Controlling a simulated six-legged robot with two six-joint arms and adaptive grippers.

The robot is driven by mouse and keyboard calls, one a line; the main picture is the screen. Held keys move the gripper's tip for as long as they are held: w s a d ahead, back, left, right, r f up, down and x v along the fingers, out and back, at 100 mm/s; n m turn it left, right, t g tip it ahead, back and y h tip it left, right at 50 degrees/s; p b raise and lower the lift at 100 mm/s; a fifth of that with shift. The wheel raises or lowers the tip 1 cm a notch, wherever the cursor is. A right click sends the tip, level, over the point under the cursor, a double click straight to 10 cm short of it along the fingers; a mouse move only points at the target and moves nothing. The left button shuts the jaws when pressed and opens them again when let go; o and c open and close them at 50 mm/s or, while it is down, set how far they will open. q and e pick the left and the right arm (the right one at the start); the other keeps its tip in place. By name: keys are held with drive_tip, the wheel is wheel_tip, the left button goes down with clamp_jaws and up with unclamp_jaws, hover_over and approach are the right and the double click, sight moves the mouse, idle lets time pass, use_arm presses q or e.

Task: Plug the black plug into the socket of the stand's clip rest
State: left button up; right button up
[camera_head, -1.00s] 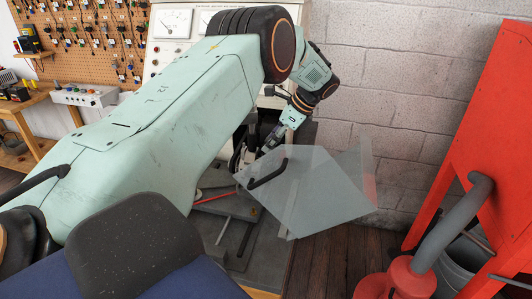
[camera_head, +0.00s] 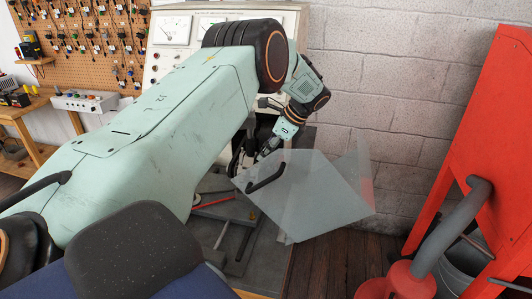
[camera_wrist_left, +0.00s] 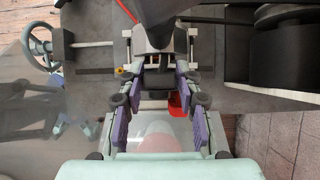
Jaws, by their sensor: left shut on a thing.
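My left arm reaches from the left over the bench in the head view. Its gripper (camera_head: 258,156) points down behind the edge of a clear shield, partly hidden by it. In the left wrist view the two purple-padded fingers (camera_wrist_left: 160,78) are closed in on a small dark piece, apparently the black plug (camera_wrist_left: 154,85). A grey block (camera_wrist_left: 153,61) lies right at the fingertips; it may be part of the stand's clip rest. I cannot make out the socket, or whether the plug touches it. My right gripper is in neither view.
The clear shield (camera_head: 315,200) with a black handle (camera_head: 266,175) stands close to the gripper. A red machine (camera_head: 475,130) with a grey hose is on the right. A gauge panel (camera_head: 172,30) stands behind the arm. Dark cylindrical parts (camera_wrist_left: 285,45) lie right of the gripper.

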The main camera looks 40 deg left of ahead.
sight(266, 144)
use_arm(q)
drive_tip(key=shift+s+a+f, duration=0.1)
drive_tip(key=shift+s+a, duration=0.05)
drive_tip(key=shift+a, duration=0.05)
drive_tip(key=shift+c, duration=1.2)
drive_tip(key=shift+d, duration=0.1)
drive_tip(key=shift+r+p, duration=1.1)
drive_tip(key=shift+r, duration=0.1)
drive_tip(key=shift+w+r+p, duration=0.2)
drive_tip(key=shift+r+p, duration=0.3)
drive_tip(key=shift+s+r+p, duration=0.15)
drive_tip(key=shift+r+p, duration=0.4)
drive_tip(key=shift+r, duration=0.1)
